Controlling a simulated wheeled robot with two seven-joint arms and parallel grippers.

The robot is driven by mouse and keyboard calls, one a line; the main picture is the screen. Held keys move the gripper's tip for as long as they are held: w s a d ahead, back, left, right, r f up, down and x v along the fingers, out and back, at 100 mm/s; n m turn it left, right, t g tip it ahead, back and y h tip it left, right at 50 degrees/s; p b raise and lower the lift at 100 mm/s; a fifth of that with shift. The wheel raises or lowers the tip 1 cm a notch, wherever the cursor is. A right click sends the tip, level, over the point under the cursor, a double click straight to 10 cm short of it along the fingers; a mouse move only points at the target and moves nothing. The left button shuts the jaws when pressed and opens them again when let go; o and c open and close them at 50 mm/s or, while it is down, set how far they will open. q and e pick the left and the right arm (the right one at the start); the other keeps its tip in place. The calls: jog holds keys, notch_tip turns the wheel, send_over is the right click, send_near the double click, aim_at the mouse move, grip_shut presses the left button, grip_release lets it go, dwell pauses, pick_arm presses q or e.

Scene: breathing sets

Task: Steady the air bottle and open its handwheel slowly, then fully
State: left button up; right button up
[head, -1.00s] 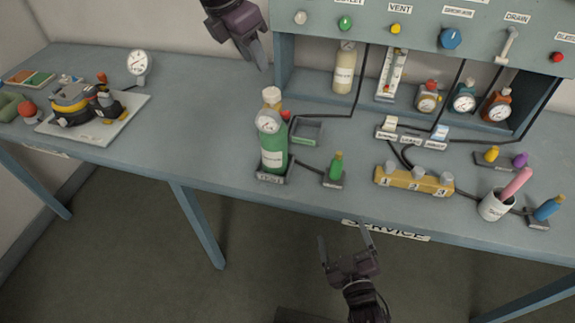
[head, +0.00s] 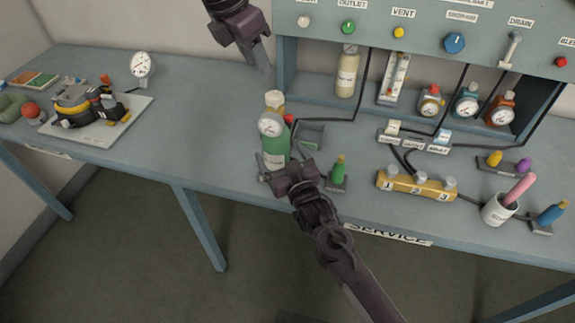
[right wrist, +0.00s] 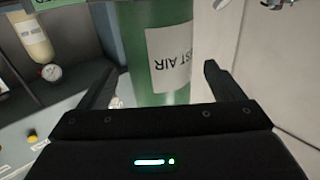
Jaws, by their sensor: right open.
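The green air bottle (head: 275,146) stands upright in a dark holder on the bench, with a round gauge (head: 270,124) near its top. A cream top (head: 274,99) and a small red part (head: 289,119) show there; I cannot tell which is the handwheel. My right gripper (head: 286,166) is open at the bottle's front, hiding its lower part and most of the holder. In the right wrist view the labelled bottle (right wrist: 140,50) stands between the two spread fingers, with gaps on both sides. My left gripper (head: 263,60) hangs above and behind the bottle, apart from it; its finger gap is unclear.
A small green bottle (head: 338,170) stands just right of my right gripper. An open grey tray (head: 311,136) lies behind. A yellow numbered block (head: 417,186), a white cup (head: 498,210) and a panel (head: 420,30) are to the right.

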jog(key=shift+x, duration=1.45)
jog(key=shift+c, duration=0.2)
